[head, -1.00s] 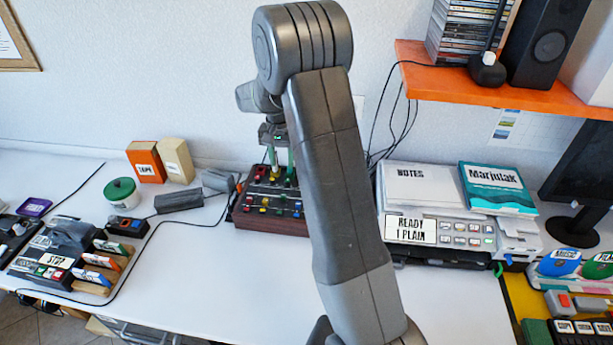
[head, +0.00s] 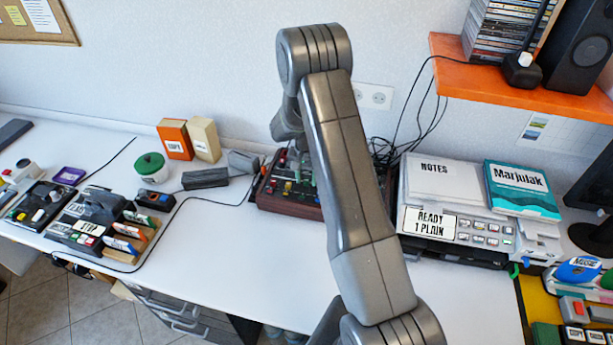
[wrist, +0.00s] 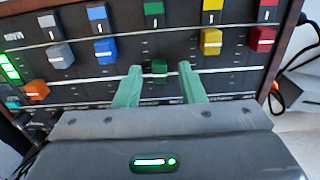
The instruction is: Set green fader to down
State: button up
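The mixer (head: 285,204) is a dark panel with wooden sides on the table against the wall. In the wrist view its green fader (wrist: 159,68) sits lower in the picture than the grey, blue, yellow and red faders. My gripper (wrist: 160,66) is open, with one green finger on each side of the green fader cap. Small gaps seem to show between the fingers and the cap; I cannot tell if either touches. In the head view my arm hides much of the mixer and most of the gripper.
The blue fader (wrist: 105,50) and yellow fader (wrist: 210,42) flank the green one closely. An orange knob (wrist: 36,90) is at the lower left. A printer (head: 455,225) stands right of the mixer, and a dark grey block (head: 205,179) lies left. The table front is clear.

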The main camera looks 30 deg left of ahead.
jog(key=shift+f, duration=0.1)
grip_shut()
jog(key=shift+s, duration=0.1)
jog(key=shift+s+d+f+b, duration=0.1)
jog(key=shift+s+b, duration=0.2)
jog(key=shift+b, duration=0.1)
jog(key=shift+s+d+b, duration=0.2)
jog(key=shift+s+b, duration=0.05)
jog(key=shift+s, duration=0.25)
jog(key=shift+s+d+b, duration=0.15)
jog(key=shift+s+b, duration=0.1)
jog(key=shift+s, duration=0.25)
grip_release()
jog(key=shift+r, duration=0.25)
